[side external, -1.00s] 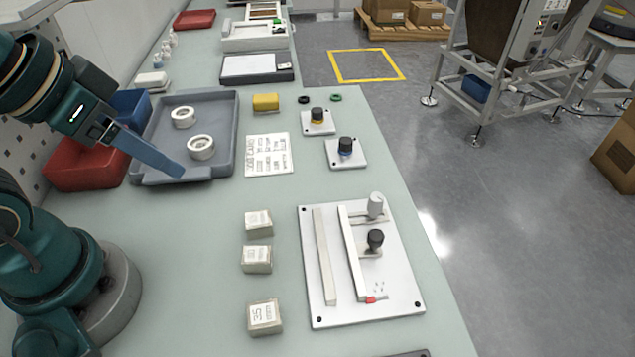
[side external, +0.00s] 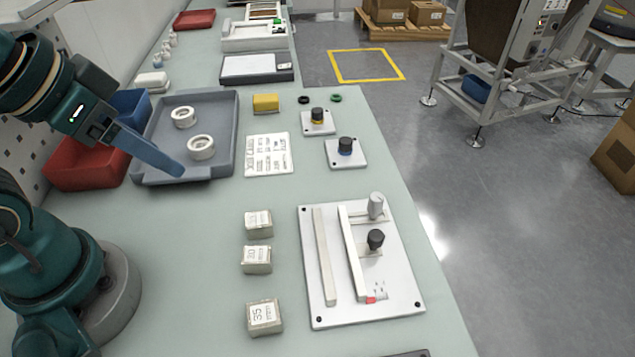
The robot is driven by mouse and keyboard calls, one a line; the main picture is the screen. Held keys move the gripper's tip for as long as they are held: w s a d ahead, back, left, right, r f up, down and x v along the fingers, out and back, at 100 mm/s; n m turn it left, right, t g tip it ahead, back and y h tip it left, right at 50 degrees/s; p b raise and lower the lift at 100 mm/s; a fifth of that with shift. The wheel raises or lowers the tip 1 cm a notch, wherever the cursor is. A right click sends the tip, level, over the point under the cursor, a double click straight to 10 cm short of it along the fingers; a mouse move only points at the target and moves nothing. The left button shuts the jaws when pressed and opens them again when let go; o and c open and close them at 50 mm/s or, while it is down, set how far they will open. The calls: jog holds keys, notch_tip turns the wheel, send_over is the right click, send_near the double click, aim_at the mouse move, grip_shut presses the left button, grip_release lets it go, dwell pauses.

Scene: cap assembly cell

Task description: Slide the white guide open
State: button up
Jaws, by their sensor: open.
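The white guide (side external: 350,245) is a long upright bar on a white plate (side external: 392,292) at the lower right of the bench. A red mark (side external: 370,300) sits at its near end. A second pale bar (side external: 324,256) runs beside it on the left, with a gap between. A black knob (side external: 375,239) and a grey-white knob (side external: 376,205) stand to the right of the guide. My gripper (side external: 180,171) is above the front edge of the grey tray, far to the upper left of the guide. It is open and holds nothing that I can see; its fingers overlap in this view.
The grey tray (side external: 228,125) holds two white rings (side external: 201,147). Several small labelled boxes (side external: 257,260) stand in a column left of the plate. Two small plates with black knobs (side external: 346,147) stand behind it. A label card (side external: 268,154) lies beside the tray. The bench between boxes and arm is clear.

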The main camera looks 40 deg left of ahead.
jog(key=w+d+r+m+h, duration=0.2)
jog(key=w+d+r+m, duration=0.25)
jog(key=m, duration=0.25)
jog(key=m+g+h, duration=0.3)
jog(key=m+g, duration=0.3)
jog(key=m, duration=0.5)
send_over(375, 234)
jog(key=a, duration=0.3)
notch_tip(375, 234, down, 12)
jog(key=shift+y, duration=0.3)
jog(key=shift+d+x, duration=0.2)
jog(key=shift+x, duration=2.55)
jog(key=shift+w+r, duration=0.1)
jog(key=shift+r, duration=0.05)
grip_shut()
